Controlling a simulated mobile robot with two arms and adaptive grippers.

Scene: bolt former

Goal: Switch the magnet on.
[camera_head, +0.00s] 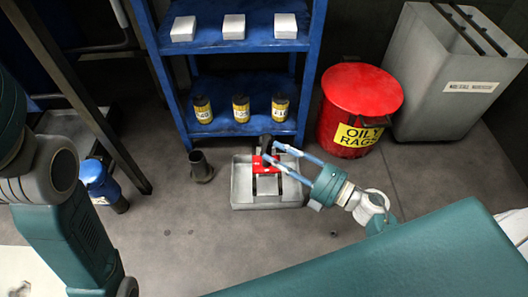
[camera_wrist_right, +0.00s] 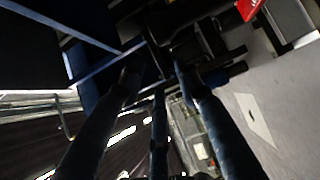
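A small red block with a dark part on top, which looks like the magnet (camera_head: 257,167), sits over the grey metal tray (camera_head: 242,199) on the floor. My right gripper (camera_head: 268,152) reaches in from the right with its blue fingers spread apart. Its fingertips are at the red block's top and right side; I cannot tell whether they touch it. In the right wrist view the fingers (camera_wrist_right: 157,82) are apart, with dark shapes beyond them and nothing clearly held. Any switch on the magnet is too small or hidden to make out. My left gripper is out of view.
A blue shelf (camera_head: 235,46) with white blocks and labelled cans stands behind the tray. A red oily-rags bin (camera_head: 362,92) and a grey container (camera_head: 437,95) stand to the right. A dark cylinder (camera_head: 200,168) is left of the tray.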

